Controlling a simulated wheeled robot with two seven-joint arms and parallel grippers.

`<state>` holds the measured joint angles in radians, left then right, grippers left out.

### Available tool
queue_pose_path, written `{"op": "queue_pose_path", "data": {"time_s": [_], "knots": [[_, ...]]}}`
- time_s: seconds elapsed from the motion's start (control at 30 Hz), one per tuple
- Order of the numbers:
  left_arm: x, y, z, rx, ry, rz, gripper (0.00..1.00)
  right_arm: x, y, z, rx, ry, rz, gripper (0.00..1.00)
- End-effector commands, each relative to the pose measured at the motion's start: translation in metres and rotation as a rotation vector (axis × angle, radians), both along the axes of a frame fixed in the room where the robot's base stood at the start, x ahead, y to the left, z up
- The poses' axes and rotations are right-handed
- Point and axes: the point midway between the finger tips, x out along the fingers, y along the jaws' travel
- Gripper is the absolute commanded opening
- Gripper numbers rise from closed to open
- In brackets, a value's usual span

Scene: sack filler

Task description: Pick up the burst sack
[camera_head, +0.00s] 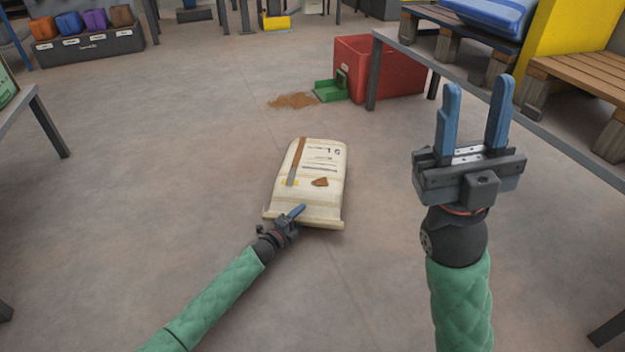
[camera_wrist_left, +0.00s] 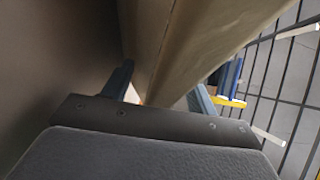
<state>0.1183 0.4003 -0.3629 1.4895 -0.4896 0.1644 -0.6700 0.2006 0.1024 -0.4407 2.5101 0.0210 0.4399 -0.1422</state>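The burst sack (camera_head: 322,167) lies flat on the floor in the middle of the head view. It is cream, with print, a brown stripe and a small brown patch that looks like a tear. My left gripper (camera_head: 295,213) is at the sack's near end. In the left wrist view, the sack (camera_wrist_left: 205,38) extends between the spread fingers of my left gripper (camera_wrist_left: 163,90). A gap shows by the right finger; contact at the left finger is unclear. My right gripper (camera_head: 475,88) is open and empty, raised at the right.
A brown spill (camera_head: 295,100) lies on the floor beyond the sack, beside a green scoop (camera_head: 329,90) and a red bin (camera_head: 385,72). A bench (camera_head: 550,110) runs along the right. A dark rack of coloured bags (camera_head: 88,47) stands far left. Floor around the sack is clear.

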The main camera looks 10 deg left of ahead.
Motion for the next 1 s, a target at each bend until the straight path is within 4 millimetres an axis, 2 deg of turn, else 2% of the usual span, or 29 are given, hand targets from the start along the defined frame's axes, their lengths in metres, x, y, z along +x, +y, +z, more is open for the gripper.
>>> {"op": "queue_pose_path", "data": {"time_s": [0.03, 0.13, 1.0], "knots": [[0.0000, 0.0001, -0.0005, 0.000, 0.001, 0.000, 0.19, 0.0000, 0.0000, 0.0000, 0.000, 0.000, 0.000, 0.36], [0.0001, 0.0002, -0.0006, 0.000, 0.001, 0.001, 0.00, 0.0000, 0.0000, 0.0002, 0.000, -0.001, 0.000, 0.36], [0.0002, 0.0007, -0.0010, 0.001, 0.002, 0.002, 0.00, -0.0003, 0.0001, 0.0008, 0.000, -0.003, 0.001, 0.36]]}}
